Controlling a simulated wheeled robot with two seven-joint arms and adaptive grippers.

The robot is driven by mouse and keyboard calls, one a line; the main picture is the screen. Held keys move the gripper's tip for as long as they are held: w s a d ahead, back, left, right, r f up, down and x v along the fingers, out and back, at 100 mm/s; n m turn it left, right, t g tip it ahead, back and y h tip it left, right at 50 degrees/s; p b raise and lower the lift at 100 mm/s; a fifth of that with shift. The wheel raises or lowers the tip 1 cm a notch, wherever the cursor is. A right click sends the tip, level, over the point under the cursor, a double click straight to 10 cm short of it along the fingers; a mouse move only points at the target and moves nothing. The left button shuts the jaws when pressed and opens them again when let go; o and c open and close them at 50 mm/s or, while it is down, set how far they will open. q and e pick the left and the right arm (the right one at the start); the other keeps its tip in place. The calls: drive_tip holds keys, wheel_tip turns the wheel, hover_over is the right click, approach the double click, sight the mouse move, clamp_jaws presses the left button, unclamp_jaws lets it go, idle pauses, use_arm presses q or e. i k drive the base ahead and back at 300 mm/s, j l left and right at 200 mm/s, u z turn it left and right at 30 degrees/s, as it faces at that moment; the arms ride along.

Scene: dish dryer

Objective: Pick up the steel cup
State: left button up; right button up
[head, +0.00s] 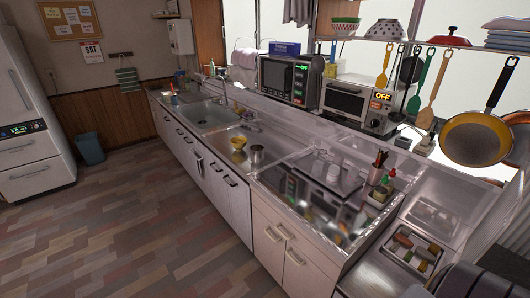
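The steel cup (257,154) is a small grey metal cup. It stands upright on the steel counter (285,143), near the front edge, just right of a yellow cup-like item (238,144). A gap shows between the two. Nothing covers the steel cup in the head view. Neither of my grippers can be made out in this view.
Sinks (207,115) lie left of the cup. A microwave (290,78) and a toaster oven (357,103) stand behind. To the right are a utensil caddy (379,190) and a food tray (415,249); pans hang at the upper right. The floor (130,215) in front is clear.

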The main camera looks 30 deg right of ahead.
sight(257, 155)
drive_tip(key=i+z, duration=0.25)
drive_tip(key=z, duration=0.15)
drive_tip(key=i+z, duration=0.3)
drive_tip(key=z, duration=0.15)
drive_tip(key=i+l+z, duration=0.1)
drive_tip(key=z, duration=0.25)
drive_tip(key=i+z, duration=0.5)
drive_tip(key=i, duration=0.15)
